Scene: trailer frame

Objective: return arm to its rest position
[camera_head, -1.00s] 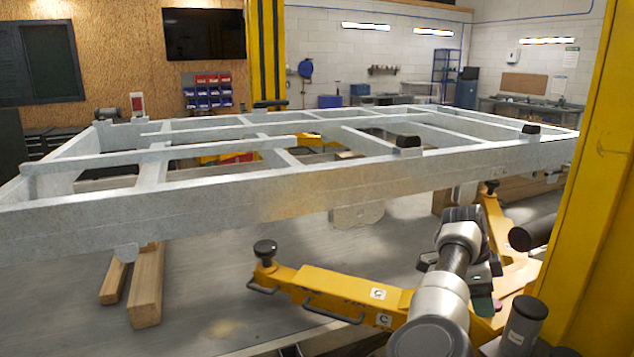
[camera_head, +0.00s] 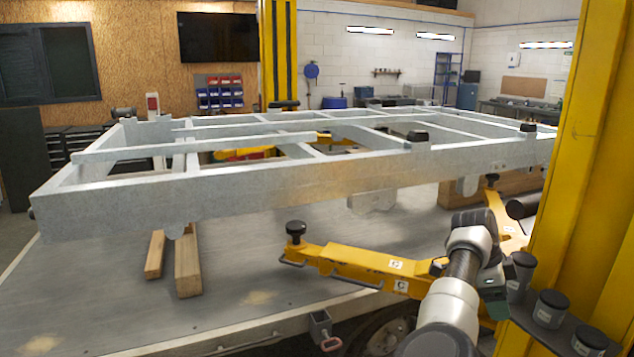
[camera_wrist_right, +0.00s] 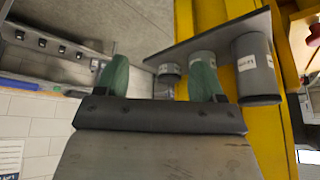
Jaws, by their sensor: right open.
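My right arm reaches in from the bottom right of the head view, in front of the yellow lift post (camera_head: 570,170). My right gripper (camera_head: 493,292) is at its end, partly hidden behind the wrist and close to the grey cylinders. In the right wrist view its two green fingers (camera_wrist_right: 160,80) stand apart with nothing between them. My left arm and gripper are not in view.
The grey trailer frame (camera_head: 250,190) spans the head view. A yellow lift arm (camera_head: 350,262) runs below it. Grey cylinders (camera_head: 550,308) stand on a dark shelf (camera_head: 535,326) by the post; they also show in the wrist view (camera_wrist_right: 256,68). Wooden beams (camera_head: 188,265) lie left.

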